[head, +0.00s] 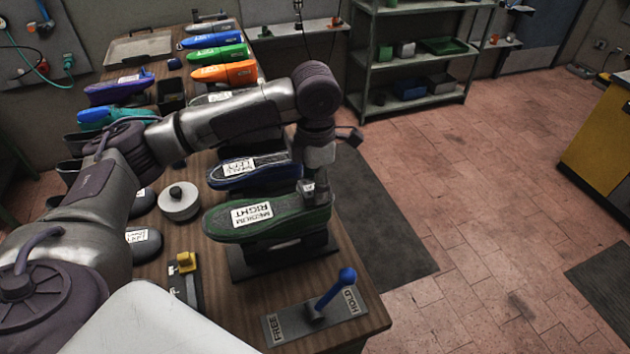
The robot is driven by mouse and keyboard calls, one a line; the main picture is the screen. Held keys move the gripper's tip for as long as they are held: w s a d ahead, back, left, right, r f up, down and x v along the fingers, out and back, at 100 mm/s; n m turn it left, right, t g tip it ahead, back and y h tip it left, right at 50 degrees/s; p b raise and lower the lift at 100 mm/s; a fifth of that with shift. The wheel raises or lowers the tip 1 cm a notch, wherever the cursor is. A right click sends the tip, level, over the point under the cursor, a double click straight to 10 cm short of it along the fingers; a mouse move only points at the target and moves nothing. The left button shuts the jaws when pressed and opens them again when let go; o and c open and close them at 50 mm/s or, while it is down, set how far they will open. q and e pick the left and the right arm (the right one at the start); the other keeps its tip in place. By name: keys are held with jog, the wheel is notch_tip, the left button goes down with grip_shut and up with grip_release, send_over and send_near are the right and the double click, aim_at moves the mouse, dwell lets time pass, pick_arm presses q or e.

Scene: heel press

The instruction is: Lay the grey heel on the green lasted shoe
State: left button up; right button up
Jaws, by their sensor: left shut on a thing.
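The green lasted shoe (285,224) lies sole up on a dark stand at the front right of the table. Its label reads MEDIUM RIGHT. My left gripper (311,192) reaches down from above to the right end of its sole. The gripper is shut on a small grey piece, which looks like the grey heel; the fingers mostly hide it. The piece is at or just above the sole; I cannot tell whether they touch. My right gripper is not in view.
A blue shoe (273,179) stands just behind the green one. A blue-knobbed lever (335,290) on a FREE/HOLD plate (290,325) leans towards HOLD. A round grey pot (179,205) and a yellow-topped block (186,262) are at left. More shoes (225,74) line the back.

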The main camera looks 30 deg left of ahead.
pick_arm(q)
jog(key=shift+f+b, duration=0.35)
jog(key=shift+f, duration=0.2)
jog(key=o, duration=1.3)
jog(key=shift+c, duration=0.2)
jog(key=shift+r, duration=0.1)
notch_tip(320, 180, up, 12)
dwell(0.4)
